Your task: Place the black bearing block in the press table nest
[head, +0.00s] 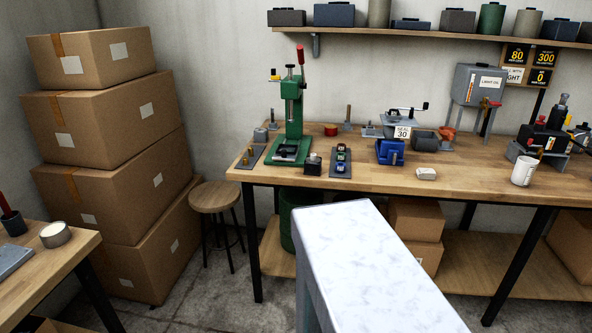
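The green arbor press (294,115) with a red-tipped lever stands on the wooden workbench, left of centre. Its table nest (290,153) is at the foot of the press; I see a dark recess there and cannot make out anything in it. A small black block (313,164), which looks like the bearing block, stands on the bench just right of the press base, apart from the nest. My gripper is not in view.
A dark tray (342,175) with small parts lies right of the block. A blue vise (390,151), a white block (426,174) and a mug (524,171) stand farther right. A pale marbled shape fills the lower middle. A stool (216,198) and stacked boxes (108,145) are left.

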